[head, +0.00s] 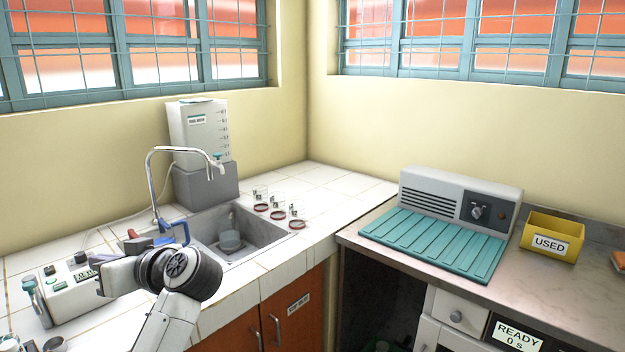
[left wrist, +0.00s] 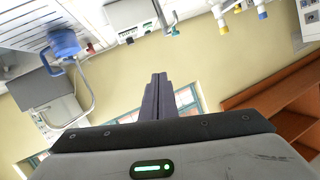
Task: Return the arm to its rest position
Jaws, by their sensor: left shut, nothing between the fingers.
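My left arm comes in from the bottom of the head view and bends over the tiled counter by the sink. Its gripper (head: 99,262) points left, near the white control box, and its fingers are small and partly hidden there. In the left wrist view the two dark fingers (left wrist: 157,90) are together, with nothing between them. My right gripper is in neither view.
A sink (head: 265,232) with a curved faucet (head: 152,185) lies behind the arm. A white control box (head: 75,287) stands at left. Several small dishes sit on the counter (head: 325,180). At right are a teal ribbed mat (head: 435,243) and a yellow USED bin (head: 551,240).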

